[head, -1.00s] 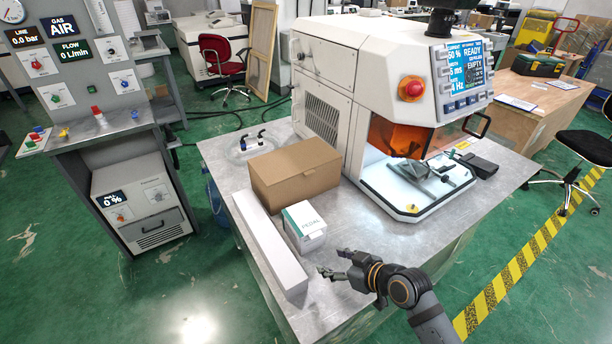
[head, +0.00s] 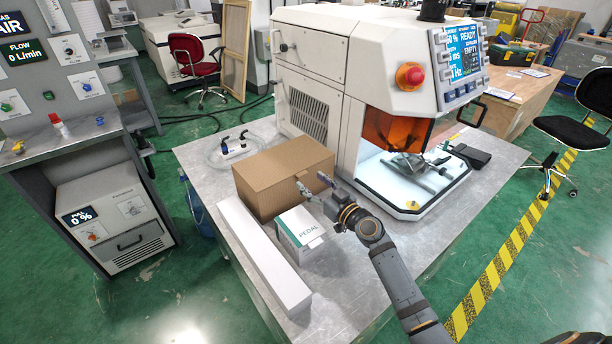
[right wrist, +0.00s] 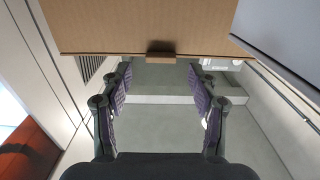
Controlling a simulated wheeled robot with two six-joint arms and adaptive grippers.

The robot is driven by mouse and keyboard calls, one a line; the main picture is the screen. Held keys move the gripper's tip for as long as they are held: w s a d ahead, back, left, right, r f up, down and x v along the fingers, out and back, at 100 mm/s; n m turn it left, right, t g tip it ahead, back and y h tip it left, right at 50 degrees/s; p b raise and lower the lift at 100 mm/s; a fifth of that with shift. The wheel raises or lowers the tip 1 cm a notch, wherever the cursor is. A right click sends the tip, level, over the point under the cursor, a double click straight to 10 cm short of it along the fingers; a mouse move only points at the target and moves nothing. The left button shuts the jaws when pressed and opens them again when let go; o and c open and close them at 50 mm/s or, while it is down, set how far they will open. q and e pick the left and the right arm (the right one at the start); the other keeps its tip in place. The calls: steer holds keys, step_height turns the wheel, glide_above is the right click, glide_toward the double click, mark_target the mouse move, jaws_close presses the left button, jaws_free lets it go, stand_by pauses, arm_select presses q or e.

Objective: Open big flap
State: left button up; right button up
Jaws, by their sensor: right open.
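A brown cardboard box (head: 285,165) stands on the metal table with its top closed. In the right wrist view, the cardboard (right wrist: 140,25) fills the upper middle, and a small cardboard tab (right wrist: 161,50) sticks out at its lower edge. My right gripper (head: 312,184) is open and empty at the near right side of the box. In the right wrist view its fingers (right wrist: 160,78) are spread on either side of the tab's line, with nothing between them. I cannot tell whether they touch the box. My left gripper is not in view.
A small white box marked PEDAL (head: 301,230) and a long white box (head: 262,258) lie just in front of the cardboard box. A large white machine (head: 375,75) with an orange window (head: 385,132) stands to its right. The table front (head: 345,290) is clear.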

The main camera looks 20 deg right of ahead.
mark_target(304, 175)
steer(key=shift+x, duration=1.6)
jaws_close()
